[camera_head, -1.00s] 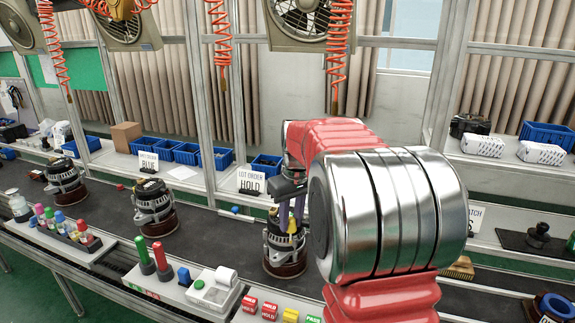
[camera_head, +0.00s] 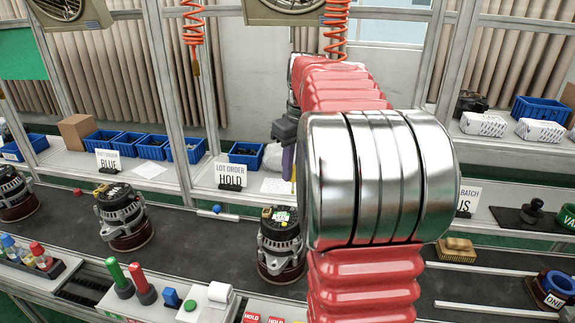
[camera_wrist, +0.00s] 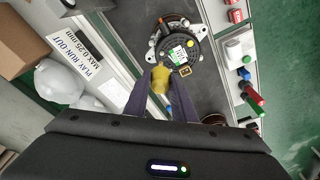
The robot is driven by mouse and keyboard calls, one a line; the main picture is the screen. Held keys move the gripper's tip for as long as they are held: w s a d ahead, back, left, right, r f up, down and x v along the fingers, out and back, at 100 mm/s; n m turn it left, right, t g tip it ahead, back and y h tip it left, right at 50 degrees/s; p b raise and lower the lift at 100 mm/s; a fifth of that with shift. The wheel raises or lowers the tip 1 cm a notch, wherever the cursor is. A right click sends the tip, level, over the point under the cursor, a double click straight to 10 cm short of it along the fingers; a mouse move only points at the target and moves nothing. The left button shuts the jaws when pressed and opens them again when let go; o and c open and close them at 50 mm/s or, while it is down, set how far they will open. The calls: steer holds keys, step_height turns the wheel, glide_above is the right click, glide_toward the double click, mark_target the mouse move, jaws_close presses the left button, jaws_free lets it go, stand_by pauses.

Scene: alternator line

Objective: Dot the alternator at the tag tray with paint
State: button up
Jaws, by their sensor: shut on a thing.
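The alternator (camera_head: 281,240) with a green-and-white label on top stands upright on a dark round base on the belt, behind a row of tag blocks. In the wrist view the same alternator (camera_wrist: 180,46) shows the label and a small yellow spot (camera_wrist: 190,43) on its top. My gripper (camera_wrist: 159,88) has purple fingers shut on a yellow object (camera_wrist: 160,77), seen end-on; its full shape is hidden. The gripper is above and apart from the alternator.
Red HOLD blocks (camera_head: 250,318) sit in front of the alternator. Another alternator (camera_head: 122,215) stands to the left on the belt. A HOLD sign (camera_head: 231,173) and blue bins (camera_head: 246,154) are on the shelf behind. A brush (camera_head: 457,249) lies to the right.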

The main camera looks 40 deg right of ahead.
mark_target(293, 180)
steer(key=shift+f, duration=2)
steer(key=shift+a+f, duration=0.1)
steer(key=shift+f, duration=0.35)
stand_by(1.5)
steer(key=shift+r, duration=0.15)
steer(key=shift+r, duration=2.4)
